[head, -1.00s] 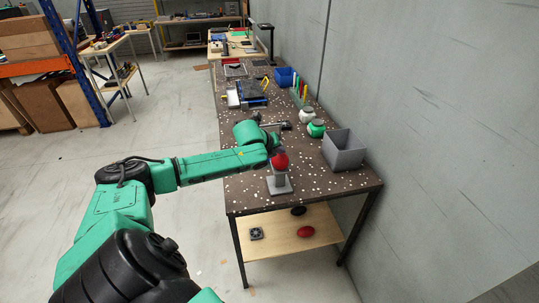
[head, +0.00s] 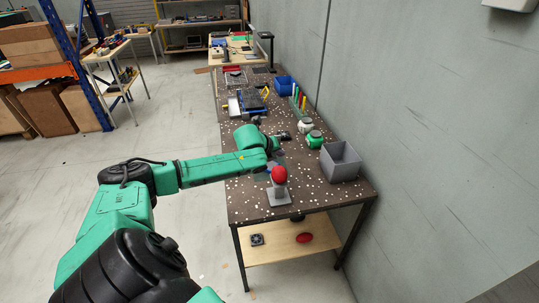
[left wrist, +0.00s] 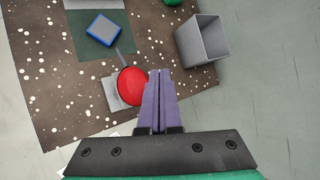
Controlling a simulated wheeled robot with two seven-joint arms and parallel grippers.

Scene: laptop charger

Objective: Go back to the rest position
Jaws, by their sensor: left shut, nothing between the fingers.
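My left arm reaches over the dark speckled table (head: 302,193). Its gripper (head: 284,136) points away to the right in the head view, partly hidden by its own wrist. In the left wrist view the purple fingers (left wrist: 160,100) are closed together with nothing between them. A red ball-shaped top on a grey stand (head: 279,174) is near the table's front edge. It also shows as a red round thing (left wrist: 133,86) just left of the fingers in the wrist view. My right gripper is not in view.
A grey open bin (head: 340,161) stands at the table's right edge. Green (head: 314,139) and white (head: 305,127) round items sit behind it. A blue bin (head: 284,84) is farther back. A blue block (left wrist: 103,29) lies on a green mat. A grey wall runs along the right.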

